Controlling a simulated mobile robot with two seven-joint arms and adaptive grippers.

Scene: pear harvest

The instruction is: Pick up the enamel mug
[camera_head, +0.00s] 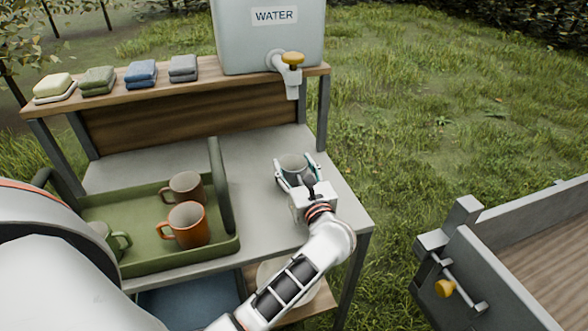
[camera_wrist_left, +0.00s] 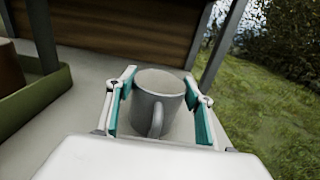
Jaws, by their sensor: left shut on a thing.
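A grey mug (camera_head: 292,167) stands upright on the right part of the grey table, and my left gripper (camera_head: 297,174) is around it. In the left wrist view the same mug (camera_wrist_left: 158,97) sits between the two teal finger pads of the gripper (camera_wrist_left: 160,110), its handle facing the camera. The fingers are closed on its sides. Whether its base touches the tabletop is hard to tell. My right gripper does not show.
A green tray (camera_head: 229,243) on the table's left holds an orange mug (camera_head: 188,226), a brown mug (camera_head: 186,188) and a green mug (camera_head: 117,240). Behind, a shelf carries folded cloths (camera_head: 141,73) and a water tank (camera_head: 245,40) with a tap (camera_head: 291,62). A grey cart (camera_head: 500,280) stands right.

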